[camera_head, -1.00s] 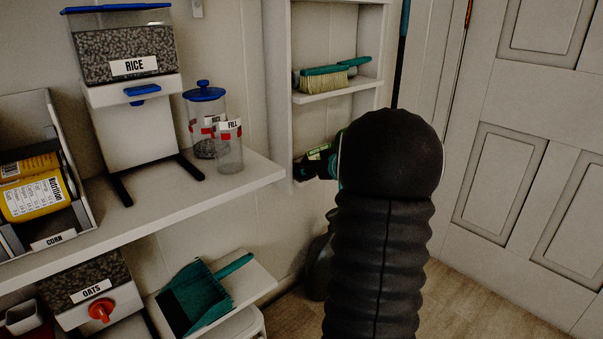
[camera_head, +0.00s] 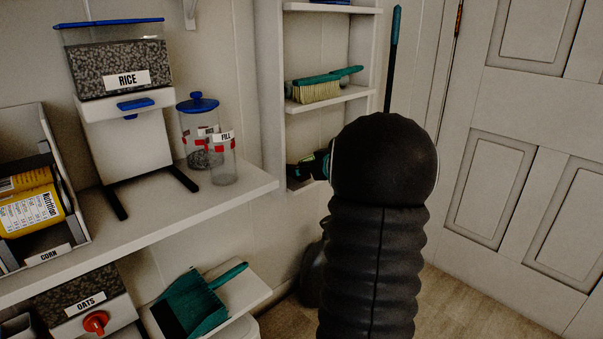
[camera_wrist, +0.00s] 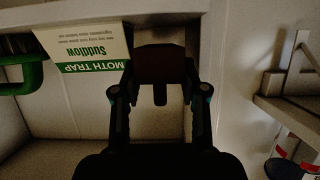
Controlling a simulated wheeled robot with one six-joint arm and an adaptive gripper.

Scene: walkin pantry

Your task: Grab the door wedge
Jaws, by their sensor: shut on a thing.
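A dark brown block, apparently the door wedge (camera_wrist: 160,62), is between the fingertips of my gripper (camera_wrist: 161,84) in the wrist view. The gripper is shut on it, and the fingers and palm hide part of its outline. In the head view my gripper (camera_head: 308,168) is at the lower shelf of the narrow white shelf unit, left of my dark arm. The wedge cannot be made out there.
A white and green moth trap box (camera_wrist: 88,50) is close left of the gripper in the wrist view, with a green object (camera_wrist: 22,82) beyond it. A brush (camera_head: 318,90) lies on the shelf above. Jars (camera_head: 222,158) stand on the left shelf. A white door (camera_head: 500,170) is at right.

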